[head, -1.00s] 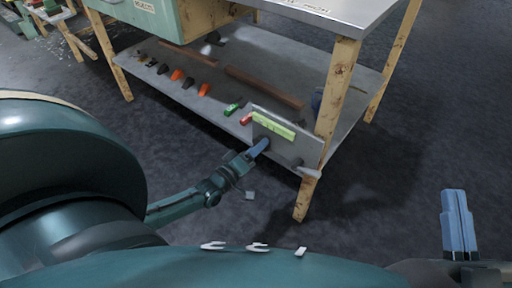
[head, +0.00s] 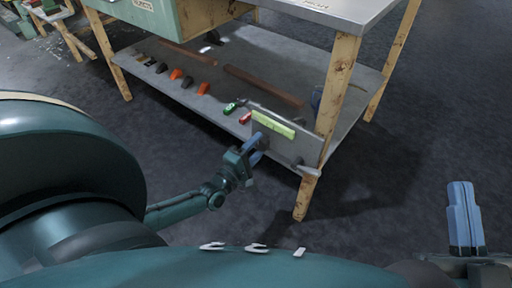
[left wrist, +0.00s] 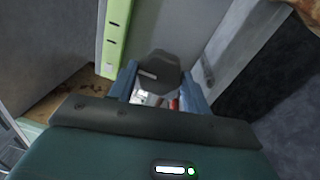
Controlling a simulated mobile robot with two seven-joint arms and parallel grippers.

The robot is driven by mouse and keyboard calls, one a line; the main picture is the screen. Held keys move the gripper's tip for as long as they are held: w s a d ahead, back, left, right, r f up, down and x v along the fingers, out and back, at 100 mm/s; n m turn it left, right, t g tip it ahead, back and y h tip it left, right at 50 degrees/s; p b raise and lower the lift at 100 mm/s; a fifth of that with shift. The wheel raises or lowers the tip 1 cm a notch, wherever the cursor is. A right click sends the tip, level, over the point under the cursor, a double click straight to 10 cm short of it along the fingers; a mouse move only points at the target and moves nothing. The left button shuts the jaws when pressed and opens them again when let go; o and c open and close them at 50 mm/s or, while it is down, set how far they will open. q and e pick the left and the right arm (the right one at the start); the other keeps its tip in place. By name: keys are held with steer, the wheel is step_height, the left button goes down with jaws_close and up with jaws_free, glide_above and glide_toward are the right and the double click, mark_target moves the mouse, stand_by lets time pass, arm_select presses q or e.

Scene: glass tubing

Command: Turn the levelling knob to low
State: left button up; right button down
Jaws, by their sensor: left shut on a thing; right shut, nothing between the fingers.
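The grey panel (head: 290,148) with a yellow-green label strip (head: 273,124) stands at the front corner of the bench's lower shelf. My left gripper (head: 257,148) is at the left part of this panel. In the left wrist view, the dark levelling knob (left wrist: 161,72), with a pale mark on its face, sits between the two blue fingers of my left gripper (left wrist: 160,88), which is shut on it. In the head view the gripper largely hides the knob. My right gripper (head: 464,218) is shut and empty at the far right, away from the bench.
A wooden bench leg (head: 328,125) stands just right of the panel. A green item (head: 232,107) and a red item (head: 245,118) lie on the shelf (head: 215,72) beside the panel, with several orange and dark items further left. The floor in front is clear.

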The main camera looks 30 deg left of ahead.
steer(key=shift+r, duration=0.2)
stand_by(0.4)
arm_select(q)
steer(key=o, duration=1)
steer(key=shift+s, duration=0.2)
steer(key=shift+s+a+f+p, duration=0.2)
steer(key=shift+s+p, duration=0.35)
steer(key=shift+s, duration=1.6)
steer(key=shift+s+a+f+p, duration=0.15)
steer(key=shift+s+p, duration=0.45)
steer(key=shift+s, duration=1.5)
steer(key=shift+s+a+f+p, duration=0.15)
steer(key=shift+s+p, duration=0.4)
steer(key=shift+s, duration=1.6)
arm_select(e)
steer(key=shift+s+a+f+m+g+h, duration=0.1)
steer(key=shift+s+f+m+g+h, duration=0.15)
steer(key=shift+f+m+h, duration=0.3)
steer(key=shift+s+f+m+g+h, duration=0.1)
steer(key=shift+f+m+g+h, duration=0.2)
steer(key=shift+f, duration=0.35)
steer(key=shift+s+a+f+m+g+h, duration=0.1)
steer(key=shift+s+f+m+g+h, duration=0.15)
steer(key=shift+f+m+h, duration=0.25)
steer(key=shift+f, duration=0.1)
steer(key=shift+w, duration=0.1)
